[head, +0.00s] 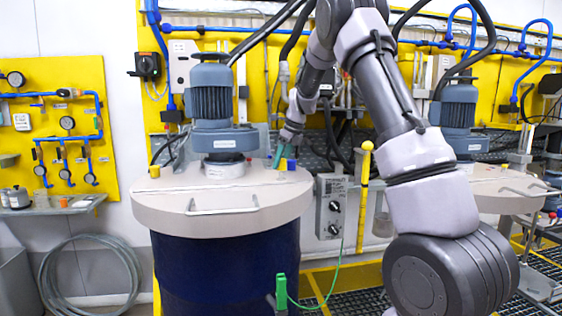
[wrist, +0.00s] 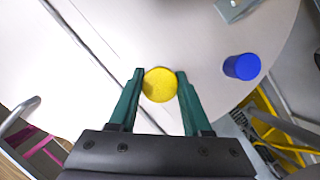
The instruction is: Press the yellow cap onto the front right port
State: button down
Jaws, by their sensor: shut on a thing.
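The yellow cap (wrist: 160,86) is round and sits between the two green fingers of my gripper (wrist: 160,74), which are shut on its sides. In the head view the cap (head: 283,164) is small at the right part of the drum lid (head: 176,209), under my gripper (head: 281,156). It is at or just above the lid; I cannot tell whether it is seated. The port under it is hidden. A blue cap (wrist: 241,66) stands on the lid to its right, apart from the fingers, and also shows in the head view (head: 292,165).
A blue-grey agitator motor (head: 212,95) stands on the lid, left of my gripper. A lid handle (head: 222,209) is in front. A grey control box (head: 332,207) and a yellow post (head: 366,180) stand to the right.

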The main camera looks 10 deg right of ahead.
jog(key=shift+f, duration=0.3)
jog(key=shift+f, duration=0.95)
jog(key=shift+s+f, duration=0.1)
jog(key=shift+f, duration=0.55)
dwell(0.8)
jog(key=shift+c, duration=1.4)
grip_release()
jog(key=shift+f, duration=0.1)
jog(key=shift+r, duration=0.3)
jog(key=shift+r, duration=1.9)
